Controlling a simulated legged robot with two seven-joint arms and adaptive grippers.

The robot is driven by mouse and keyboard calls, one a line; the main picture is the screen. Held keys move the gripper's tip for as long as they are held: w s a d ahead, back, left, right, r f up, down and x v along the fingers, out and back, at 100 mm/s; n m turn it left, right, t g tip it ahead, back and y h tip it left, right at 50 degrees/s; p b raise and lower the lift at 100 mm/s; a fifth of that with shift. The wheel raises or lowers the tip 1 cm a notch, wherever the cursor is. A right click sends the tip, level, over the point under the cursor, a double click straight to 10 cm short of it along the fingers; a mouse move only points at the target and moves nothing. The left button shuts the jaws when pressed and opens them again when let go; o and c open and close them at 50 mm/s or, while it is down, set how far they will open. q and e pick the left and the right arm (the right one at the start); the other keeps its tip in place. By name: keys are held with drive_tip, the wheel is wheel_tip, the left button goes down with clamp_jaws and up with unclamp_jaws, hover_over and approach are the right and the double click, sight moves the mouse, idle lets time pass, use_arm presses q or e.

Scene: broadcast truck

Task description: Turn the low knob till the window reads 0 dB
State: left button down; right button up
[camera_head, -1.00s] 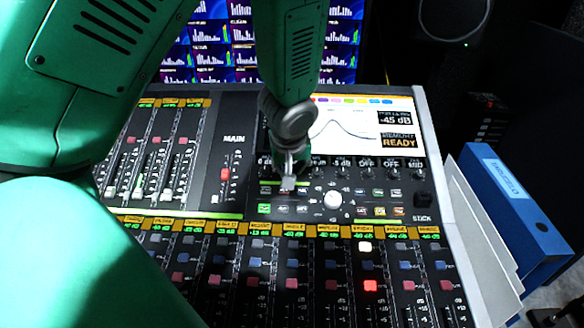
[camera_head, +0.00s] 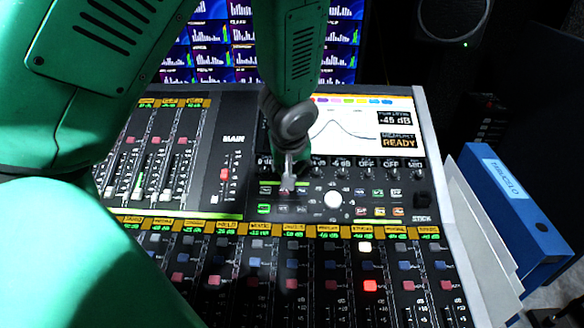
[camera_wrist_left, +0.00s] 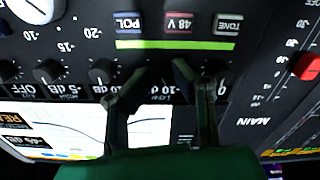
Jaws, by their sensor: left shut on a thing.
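The mixing console has a row of dark knobs, each with a small window beside it. My left gripper (camera_head: 288,184) reaches down onto this row and hides the low knob and its window in the head view. In the left wrist view, upside down, the gripper's two fingers (camera_wrist_left: 160,72) stand on either side of the low knob (camera_wrist_left: 161,77), shut on it. The LOW label and part of its window (camera_wrist_left: 172,88) show between the fingers. The window seems to read -10 dB, but it is partly covered. My right gripper is not in view.
Neighbouring knobs, such as the one by the 10 dB window (camera_wrist_left: 103,72), stand close beside the fingers. A white round knob (camera_head: 333,199) and small buttons lie below the row. A curve screen (camera_head: 342,125) is behind; a blue binder (camera_head: 515,205) stands at right.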

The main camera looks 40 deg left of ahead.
use_arm(q)
drive_tip(key=c, duration=1.5)
unclamp_jaws()
drive_tip(key=shift+s+f, duration=0.3)
drive_tip(key=shift+s, duration=0.05)
drive_tip(key=shift+o, duration=0.3)
drive_tip(key=shift+w, duration=0.1)
drive_tip(key=shift+r, duration=0.1)
drive_tip(key=shift+r, duration=0.1)
drive_tip(key=v, duration=1.1)
drive_tip(key=shift+r, duration=0.35)
drive_tip(key=shift+d, duration=0.15)
